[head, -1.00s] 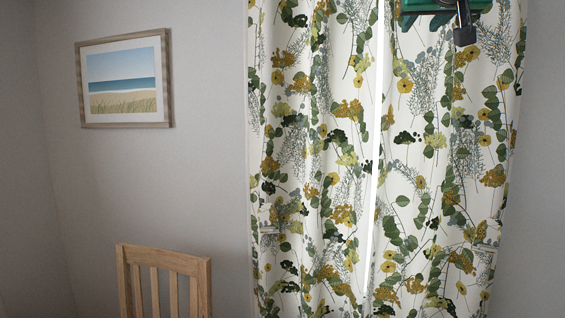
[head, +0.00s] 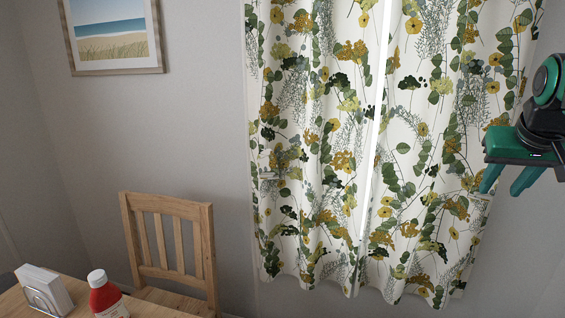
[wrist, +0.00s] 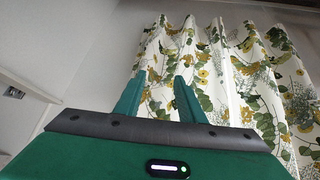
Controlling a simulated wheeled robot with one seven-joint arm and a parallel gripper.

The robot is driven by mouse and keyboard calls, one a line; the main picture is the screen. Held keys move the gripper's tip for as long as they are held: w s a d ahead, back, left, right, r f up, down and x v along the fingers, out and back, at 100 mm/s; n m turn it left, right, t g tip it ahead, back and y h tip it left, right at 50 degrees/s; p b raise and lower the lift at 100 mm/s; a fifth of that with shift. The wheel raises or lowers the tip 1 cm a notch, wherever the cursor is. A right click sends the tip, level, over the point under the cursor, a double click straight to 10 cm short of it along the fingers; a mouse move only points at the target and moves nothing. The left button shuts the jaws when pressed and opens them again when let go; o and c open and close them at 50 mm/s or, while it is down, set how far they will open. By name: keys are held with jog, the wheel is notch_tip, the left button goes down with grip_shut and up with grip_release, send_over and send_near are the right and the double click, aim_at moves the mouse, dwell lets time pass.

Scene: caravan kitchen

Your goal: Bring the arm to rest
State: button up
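My gripper (head: 508,188) is green and black and hangs at the right edge in the head view, in front of the curtain's right side and the wall. Its two green fingers point down and to the left and stand apart with nothing between them. In the wrist view my gripper (wrist: 158,100) shows the same two fingers spread, with floral curtain behind the gap. It holds nothing. The rest of my arm runs out of the picture at the right.
Floral curtains (head: 330,150) hang on the back wall. A wooden chair (head: 172,230) stands at a table (head: 150,308) at the lower left, with a red bottle (head: 105,297) and a napkin holder (head: 45,290) on it. A framed beach picture (head: 112,35) hangs above.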

jog(key=s+a+f+m+g+y, duration=0.1)
jog(key=s+f+g, duration=0.2)
jog(key=s+f, duration=0.7)
jog(key=s+a+f+m+g+y, duration=0.1)
jog(key=s+a+f+g+y, duration=0.1)
jog(key=s+f, duration=0.8)
jog(key=shift+s+f+g+y, duration=0.2)
jog(key=shift+s+g+y, duration=0.1)
jog(key=shift+s+g, duration=0.35)
jog(key=shift+w+f, duration=0.2)
jog(key=shift+w, duration=0.45)
